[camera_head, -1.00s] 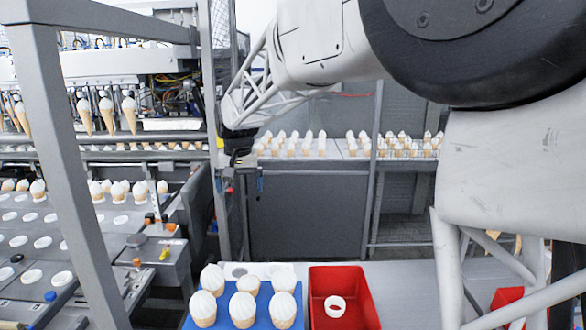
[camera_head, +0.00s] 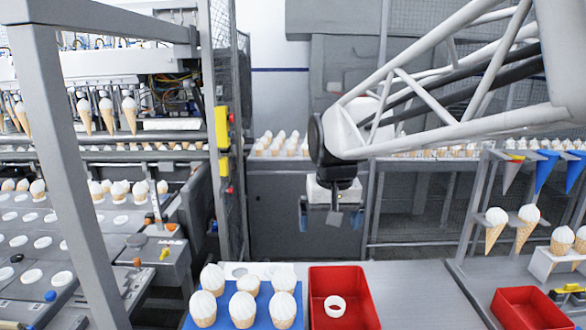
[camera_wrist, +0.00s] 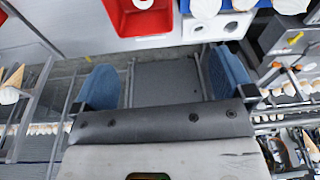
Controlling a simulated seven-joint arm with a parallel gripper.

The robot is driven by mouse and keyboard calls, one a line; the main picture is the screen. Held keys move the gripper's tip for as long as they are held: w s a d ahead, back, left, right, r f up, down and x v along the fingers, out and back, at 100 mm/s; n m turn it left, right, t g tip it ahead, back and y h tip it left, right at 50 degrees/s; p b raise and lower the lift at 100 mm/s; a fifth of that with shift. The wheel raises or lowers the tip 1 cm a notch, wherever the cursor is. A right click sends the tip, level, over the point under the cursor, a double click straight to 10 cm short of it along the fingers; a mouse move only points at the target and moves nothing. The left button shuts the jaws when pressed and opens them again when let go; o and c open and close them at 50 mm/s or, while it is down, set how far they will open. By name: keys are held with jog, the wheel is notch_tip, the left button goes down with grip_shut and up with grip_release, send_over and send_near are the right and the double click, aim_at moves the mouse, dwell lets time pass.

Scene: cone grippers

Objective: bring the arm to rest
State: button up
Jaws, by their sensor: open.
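My gripper (camera_head: 331,216) hangs in the air in the head view, above and behind the red bin on the table. Its two blue fingers stand apart with nothing between them. In the wrist view my gripper (camera_wrist: 155,85) also shows its blue fingers wide apart, with only a grey panel and floor beyond. My arm reaches in from the right side of the head view.
A blue tray (camera_head: 263,305) with several white-topped cones stands on the table (camera_head: 405,285). Beside it is a red bin (camera_head: 345,270) holding a white ring (camera_head: 335,306). A rack (camera_head: 500,165) with cones stands at right, a yellow-boxed post (camera_head: 222,128) at left.

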jog(key=s+d+f, duration=0.3)
jog(key=s, duration=0.4)
jog(key=s+d+f, duration=0.3)
jog(key=s+d, duration=0.1)
jog(key=s, duration=0.4)
jog(key=s+d+f+m, duration=0.1)
jog(key=s+d+f, duration=0.2)
jog(key=s, duration=0.4)
jog(key=shift+s+d+t+h, duration=0.2)
jog(key=shift+d+t+h, duration=0.15)
jog(key=shift+d, duration=0.2)
